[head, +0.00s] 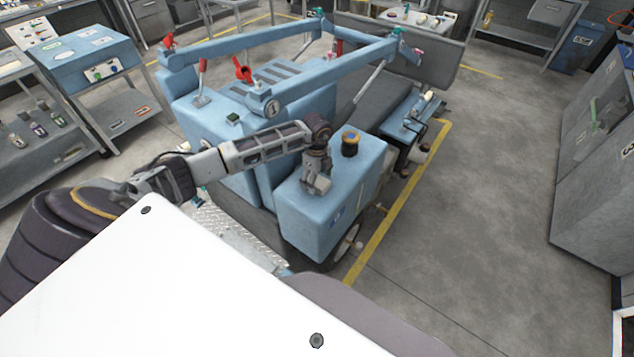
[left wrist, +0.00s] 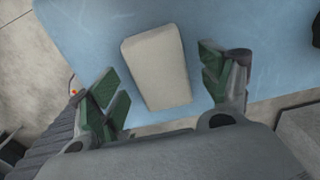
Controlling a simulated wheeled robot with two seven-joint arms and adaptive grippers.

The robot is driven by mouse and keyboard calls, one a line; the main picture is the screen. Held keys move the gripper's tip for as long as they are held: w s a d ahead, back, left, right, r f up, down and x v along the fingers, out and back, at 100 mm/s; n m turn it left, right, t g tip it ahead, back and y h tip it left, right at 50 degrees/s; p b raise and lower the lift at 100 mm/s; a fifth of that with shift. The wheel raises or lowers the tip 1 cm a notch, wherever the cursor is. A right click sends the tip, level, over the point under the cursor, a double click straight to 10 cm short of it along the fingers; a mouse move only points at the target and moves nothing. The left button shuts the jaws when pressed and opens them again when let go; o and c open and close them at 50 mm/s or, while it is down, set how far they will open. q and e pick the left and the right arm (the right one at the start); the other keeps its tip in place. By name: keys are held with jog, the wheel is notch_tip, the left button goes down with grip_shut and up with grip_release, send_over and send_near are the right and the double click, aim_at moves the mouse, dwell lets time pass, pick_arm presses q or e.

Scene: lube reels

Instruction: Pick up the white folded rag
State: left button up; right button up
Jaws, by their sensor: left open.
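The white folded rag (left wrist: 157,68) lies flat on a light blue surface in the left wrist view. My left gripper (left wrist: 160,82) is open, with one green-padded finger on each side of the rag and a gap to each. In the head view my left gripper (head: 317,178) points down over the blue box-shaped part of the machine (head: 312,222). There I cannot tell the rag apart from the gripper. My right gripper is not in view.
A dark round cap with a yellowish rim (head: 350,143) stands on the blue top close to the gripper. Blue lift arms (head: 330,72) rise behind it. A blue toolbox (head: 85,55) sits on a cart at left. Floor at right is clear, up to the grey cabinet (head: 598,170).

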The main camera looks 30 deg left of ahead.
aim_at(317, 180)
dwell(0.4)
pick_arm(q)
jog(key=c, duration=1.1)
jog(key=shift+r+b, duration=0.9)
jog(key=shift+r, duration=4.1)
jog(key=o, duration=0.4)
jog(key=c, duration=0.3)
jog(key=shift+m, duration=0.3)
